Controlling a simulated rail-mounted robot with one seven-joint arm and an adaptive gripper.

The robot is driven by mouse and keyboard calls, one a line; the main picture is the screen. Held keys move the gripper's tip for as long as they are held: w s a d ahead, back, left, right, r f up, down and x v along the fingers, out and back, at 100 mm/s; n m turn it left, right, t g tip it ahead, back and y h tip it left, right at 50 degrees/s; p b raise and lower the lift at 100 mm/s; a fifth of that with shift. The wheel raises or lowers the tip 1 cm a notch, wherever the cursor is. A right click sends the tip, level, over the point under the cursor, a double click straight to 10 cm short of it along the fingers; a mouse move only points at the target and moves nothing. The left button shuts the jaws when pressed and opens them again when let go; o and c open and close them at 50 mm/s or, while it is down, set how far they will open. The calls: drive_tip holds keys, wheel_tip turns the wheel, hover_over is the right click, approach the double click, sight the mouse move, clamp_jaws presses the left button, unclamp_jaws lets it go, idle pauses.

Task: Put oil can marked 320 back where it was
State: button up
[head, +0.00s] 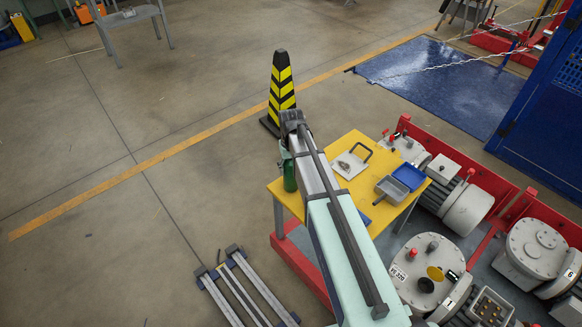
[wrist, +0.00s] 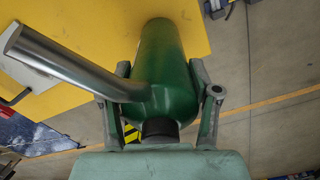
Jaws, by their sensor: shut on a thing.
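A green oil can (wrist: 166,60) with a bare metal spout (wrist: 70,62) fills the middle of the wrist view. My gripper (wrist: 160,68) has one finger on each side of its body and is shut on it. No marking on the can is readable. In the head view the can (head: 290,174) shows at the left edge of the yellow table (head: 357,201), partly hidden by my arm. I cannot tell how far it is above the table.
On the table are a white plate with a dark handle (head: 351,162), a grey tray (head: 391,188) and a blue tray (head: 408,177). A striped cone (head: 281,90) stands behind. Machines in a red frame (head: 464,167) crowd the right. The floor at left is largely clear.

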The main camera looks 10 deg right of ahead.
drive_tip(key=o, duration=1.6)
drive_tip(key=shift+f, duration=0.1)
drive_tip(key=shift+o, duration=0.2)
wheel_tip(320, 180, up, 12)
drive_tip(key=shift+r+b, duration=0.15)
drive_tip(key=shift+b, duration=0.75)
